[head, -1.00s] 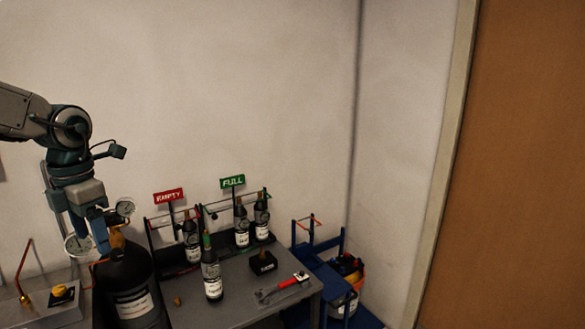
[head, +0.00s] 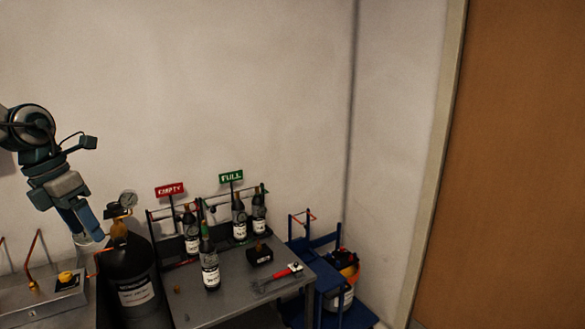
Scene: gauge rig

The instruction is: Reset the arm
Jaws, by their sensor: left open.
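My left gripper (head: 88,230) hangs from the arm at the left of the head view, fingers pointing down. It is open, and I see nothing held in it. It is just left of a pressure gauge (head: 128,198) on top of a large black cylinder (head: 134,268). A white-rimmed round part behind the fingertips is mostly hidden. My right gripper is not in view.
A grey table (head: 235,285) holds dark bottles, one standing in front (head: 209,262), a black block (head: 260,256) and a red-handled wrench (head: 282,276). Racks carry a red EMPTY sign (head: 170,189) and a green FULL sign (head: 231,177). A blue trolley (head: 318,265) stands right.

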